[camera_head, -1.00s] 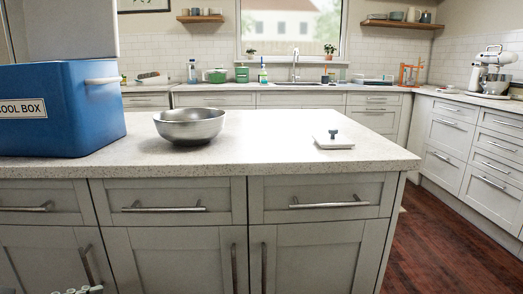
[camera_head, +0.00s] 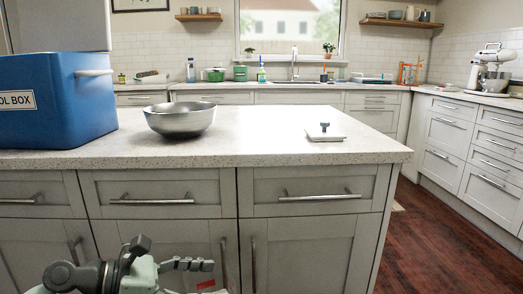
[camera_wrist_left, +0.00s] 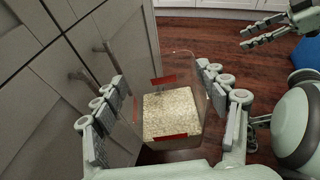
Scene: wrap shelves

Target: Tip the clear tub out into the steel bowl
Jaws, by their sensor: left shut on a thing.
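The steel bowl (camera_head: 180,121) stands upright on the island counter, right of the blue box. The clear tub (camera_wrist_left: 171,115) is between the fingers of my left gripper (camera_wrist_left: 165,105) in the left wrist view. It has red strips and a pale, grainy filling. My left gripper also shows low in the head view (camera_head: 165,257), in front of the island cabinets and below the counter top. There, only a red strip of the tub shows clearly. My right gripper (camera_wrist_left: 264,32) shows at the top right of the wrist view, open and empty.
A blue cool box (camera_head: 60,103) stands on the counter left of the bowl. A white slab with a blue-grey knob (camera_head: 325,135) lies to the right. The counter (camera_head: 258,135) between bowl and slab is clear. The cabinet fronts are close beside the tub.

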